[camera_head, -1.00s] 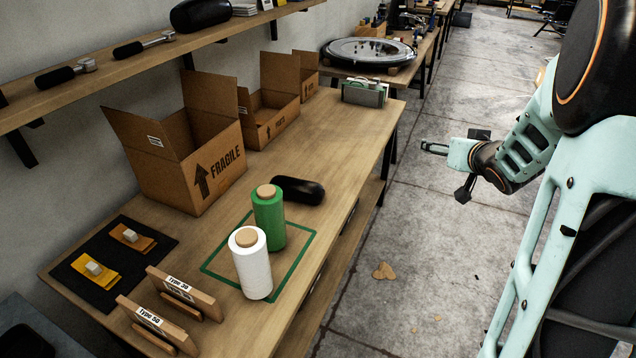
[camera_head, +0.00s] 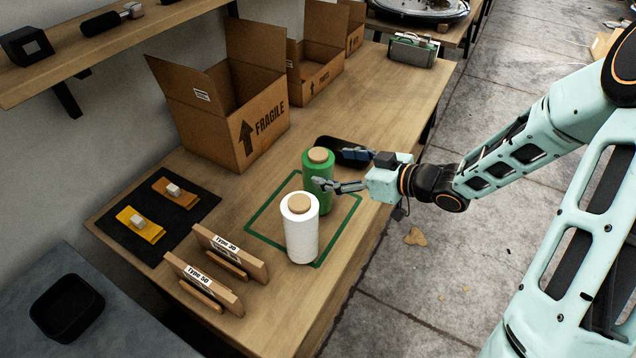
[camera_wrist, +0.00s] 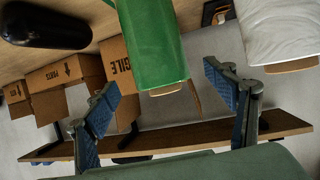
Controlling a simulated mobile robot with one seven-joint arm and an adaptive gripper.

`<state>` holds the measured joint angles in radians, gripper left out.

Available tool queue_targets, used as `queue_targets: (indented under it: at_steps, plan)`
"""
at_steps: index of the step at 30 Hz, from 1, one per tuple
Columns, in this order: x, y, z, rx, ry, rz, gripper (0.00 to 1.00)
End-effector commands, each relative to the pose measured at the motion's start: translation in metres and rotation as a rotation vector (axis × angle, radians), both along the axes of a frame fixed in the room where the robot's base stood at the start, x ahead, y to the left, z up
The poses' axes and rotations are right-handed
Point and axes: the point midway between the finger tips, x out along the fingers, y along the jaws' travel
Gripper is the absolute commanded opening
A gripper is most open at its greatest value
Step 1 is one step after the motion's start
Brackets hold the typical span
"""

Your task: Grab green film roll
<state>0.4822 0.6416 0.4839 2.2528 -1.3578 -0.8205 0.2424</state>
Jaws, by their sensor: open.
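The green film roll (camera_head: 318,189) stands upright on the wooden table, with a brown core on top. The white film roll (camera_head: 301,238) stands upright in front of it. My gripper (camera_head: 331,168) is open and reaches in from the right at the green roll. Its near finger overlaps the green roll's right side in the head view; its far finger is behind that side. In the wrist view, the green roll (camera_wrist: 153,40) appears upside down, between and beyond the fingertips of my gripper (camera_wrist: 161,75). I cannot tell whether either finger touches it.
A black rounded object (camera_head: 343,150) lies just behind the green roll. A green outline (camera_head: 262,238) is marked on the table around the rolls. A FRAGILE carton (camera_head: 215,130) stands at the back left. Type-label holders (camera_head: 230,258) stand at the front left.

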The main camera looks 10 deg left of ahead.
Motion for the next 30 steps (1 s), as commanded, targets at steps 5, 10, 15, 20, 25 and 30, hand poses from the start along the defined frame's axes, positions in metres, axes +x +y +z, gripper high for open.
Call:
queue_targets:
  at_steps: [5,10,15,20,25,30]
  plan:
    - [0.006,0.012,-0.006,0.001,0.001,0.001,0.78]
    - [0.017,0.034,-0.016,0.0,0.002,0.001,0.78]
    - [0.024,0.046,-0.021,0.0,0.001,-0.003,0.78]
    - [0.025,0.047,-0.021,-0.001,0.002,-0.003,0.78]
    - [0.025,0.047,-0.021,-0.001,0.002,-0.003,0.67]
    - [0.024,0.047,-0.021,-0.001,0.002,-0.003,0.48]
